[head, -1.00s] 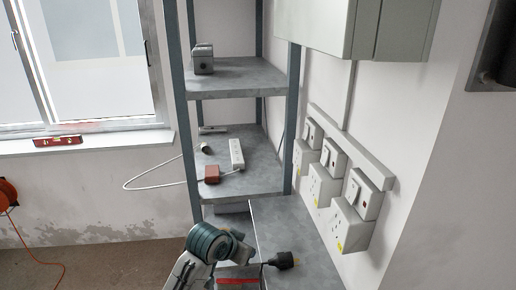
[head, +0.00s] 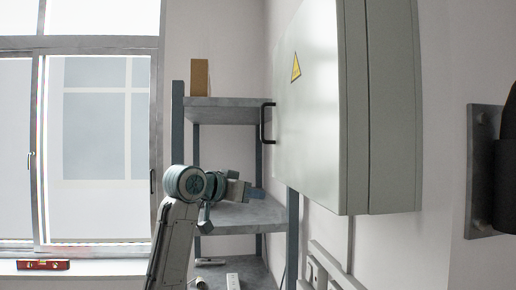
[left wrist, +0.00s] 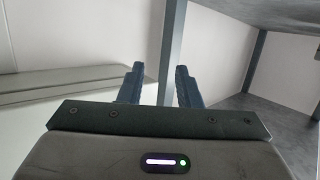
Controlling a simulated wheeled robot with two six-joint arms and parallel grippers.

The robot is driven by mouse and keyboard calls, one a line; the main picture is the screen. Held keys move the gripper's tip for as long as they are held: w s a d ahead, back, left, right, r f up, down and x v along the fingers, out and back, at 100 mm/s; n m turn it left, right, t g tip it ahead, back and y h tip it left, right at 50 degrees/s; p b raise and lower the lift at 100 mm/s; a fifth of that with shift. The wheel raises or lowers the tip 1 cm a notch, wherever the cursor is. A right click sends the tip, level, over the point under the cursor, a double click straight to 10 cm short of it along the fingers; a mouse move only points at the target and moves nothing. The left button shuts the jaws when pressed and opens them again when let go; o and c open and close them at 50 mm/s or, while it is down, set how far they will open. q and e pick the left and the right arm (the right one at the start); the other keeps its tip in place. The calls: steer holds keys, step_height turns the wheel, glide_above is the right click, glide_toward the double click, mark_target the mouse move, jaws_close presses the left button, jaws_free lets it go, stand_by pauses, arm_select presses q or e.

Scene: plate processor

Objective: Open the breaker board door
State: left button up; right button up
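The breaker board (head: 390,110) is a grey-green wall box at the right of the head view. Its door (head: 315,110) carries a yellow warning triangle (head: 296,67) and looks shut. A black bar handle (head: 267,121) is at the door's left edge. My left gripper (head: 258,192) is below and slightly left of the handle, apart from it, in front of the shelves. In the left wrist view its two dark fingers (left wrist: 160,84) stand apart with nothing between them. My right gripper is not in view.
A grey metal shelf rack (head: 222,101) stands behind my left gripper, with a brown box (head: 200,78) on top. A dark wall fixture (head: 488,170) is at the far right. A red level (head: 43,265) lies on the window sill. Wall sockets (head: 318,272) sit below the board.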

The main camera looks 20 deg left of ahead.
arm_select(q)
steer(key=s+a+r+m+t+h, duration=0.1)
steer(key=s+r, duration=0.3)
steer(key=r, duration=0.6)
steer(key=s+a+r+t+h, duration=0.15)
steer(key=s+r, duration=0.25)
steer(key=r, duration=0.7)
steer(key=p+x, duration=0.6)
steer(key=x, duration=0.5)
steer(key=shift+w+a+f, duration=0.2)
steer(key=shift+a+f, duration=0.15)
steer(key=shift+f, duration=0.05)
jaws_close()
